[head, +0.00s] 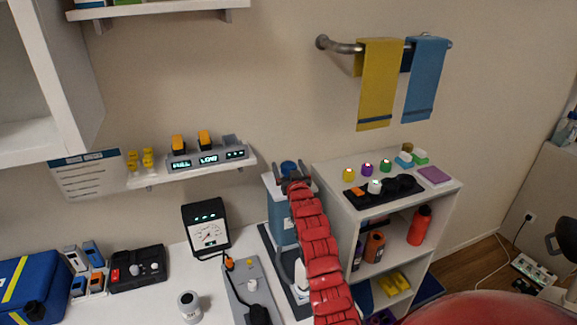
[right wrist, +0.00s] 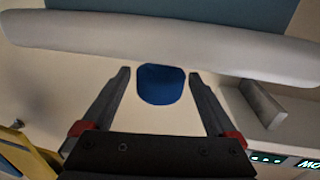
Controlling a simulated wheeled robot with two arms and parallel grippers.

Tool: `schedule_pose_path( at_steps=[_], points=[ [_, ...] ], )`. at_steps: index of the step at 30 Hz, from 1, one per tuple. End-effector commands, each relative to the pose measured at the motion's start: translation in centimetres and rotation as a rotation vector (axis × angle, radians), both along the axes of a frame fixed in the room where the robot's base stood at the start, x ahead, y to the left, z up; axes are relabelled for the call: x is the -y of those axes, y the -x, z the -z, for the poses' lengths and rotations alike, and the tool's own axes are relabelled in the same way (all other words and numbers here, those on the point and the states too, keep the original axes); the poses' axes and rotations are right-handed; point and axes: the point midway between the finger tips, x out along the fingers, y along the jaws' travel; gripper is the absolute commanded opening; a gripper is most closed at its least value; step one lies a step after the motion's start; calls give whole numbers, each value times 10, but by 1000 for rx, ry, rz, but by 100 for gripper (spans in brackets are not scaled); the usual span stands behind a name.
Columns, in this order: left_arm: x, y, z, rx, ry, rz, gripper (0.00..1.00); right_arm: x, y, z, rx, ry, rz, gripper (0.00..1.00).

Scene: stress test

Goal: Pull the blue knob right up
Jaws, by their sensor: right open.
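The blue knob (head: 289,166) sits on top of a white and blue upright device (head: 283,222) by the wall. My right gripper (head: 291,172) is at the knob, at the end of my red segmented arm. In the right wrist view the blue knob (right wrist: 161,85) lies between the two dark fingers of the right gripper (right wrist: 160,73). The fingers are open, with a visible gap on each side of the knob. The arm hides part of the device. My left gripper is not in view.
A wall shelf with a display panel (head: 208,156) is left of the device. A white cabinet (head: 330,180) with coloured knobs on top stands close on the right. A gauge (head: 207,230) and a grey board with a black cable (head: 245,285) are on the table.

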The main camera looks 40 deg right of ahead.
Motion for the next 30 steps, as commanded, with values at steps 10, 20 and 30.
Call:
schedule_pose_path(
  at_steps=[10, 20, 30],
  points=[
    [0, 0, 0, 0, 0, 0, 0, 0, 0, 0, 1, 0, 0, 73],
    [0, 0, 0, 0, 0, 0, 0, 0, 0, -1, 2, 1, 0, 14],
    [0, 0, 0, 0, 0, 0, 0, 0, 0, -1, 2, 1, 0, 0]
  ],
)
